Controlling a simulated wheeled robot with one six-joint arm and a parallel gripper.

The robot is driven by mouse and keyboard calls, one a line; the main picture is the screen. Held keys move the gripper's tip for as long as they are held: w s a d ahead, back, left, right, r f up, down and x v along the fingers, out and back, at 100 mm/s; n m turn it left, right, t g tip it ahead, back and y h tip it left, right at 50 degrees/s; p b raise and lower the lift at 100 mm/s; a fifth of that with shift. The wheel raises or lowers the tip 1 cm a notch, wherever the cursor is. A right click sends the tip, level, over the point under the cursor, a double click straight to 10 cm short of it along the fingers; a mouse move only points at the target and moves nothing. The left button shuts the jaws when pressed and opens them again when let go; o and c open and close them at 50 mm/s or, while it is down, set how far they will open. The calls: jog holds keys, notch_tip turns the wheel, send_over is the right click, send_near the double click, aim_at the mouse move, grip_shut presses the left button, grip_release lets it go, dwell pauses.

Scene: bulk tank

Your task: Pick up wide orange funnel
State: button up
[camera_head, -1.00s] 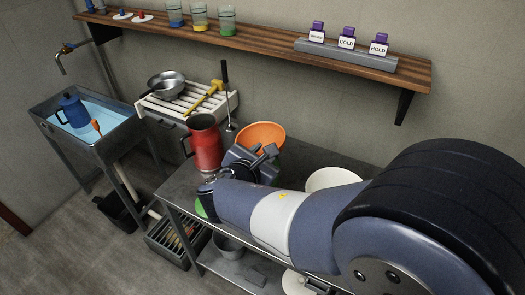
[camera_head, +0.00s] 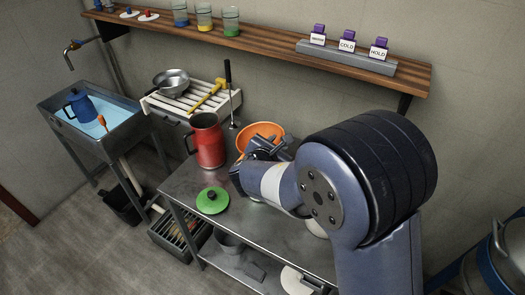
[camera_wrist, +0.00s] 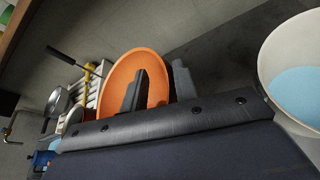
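The wide orange funnel (camera_head: 262,130) stands at the back of the metal table, right of the red jug, with its wide round mouth showing. In the wrist view the orange funnel (camera_wrist: 120,75) lies beyond my fingers, which cover part of it. My gripper (camera_head: 268,148) is just in front of the funnel in the head view and hides its lower part. In the wrist view my gripper (camera_wrist: 158,85) has its two fingers apart with nothing held between them. Whether a finger touches the funnel, I cannot tell.
A red jug (camera_head: 208,142) stands close left of the funnel. A green lid (camera_head: 212,200) lies at the table's front left. A white bucket (camera_wrist: 275,55) with blue liquid is at the right in the wrist view. A wooden shelf (camera_head: 270,42) runs along the wall above.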

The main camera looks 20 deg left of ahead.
grip_shut()
jog(key=shift+r, duration=0.1)
dwell(0.6)
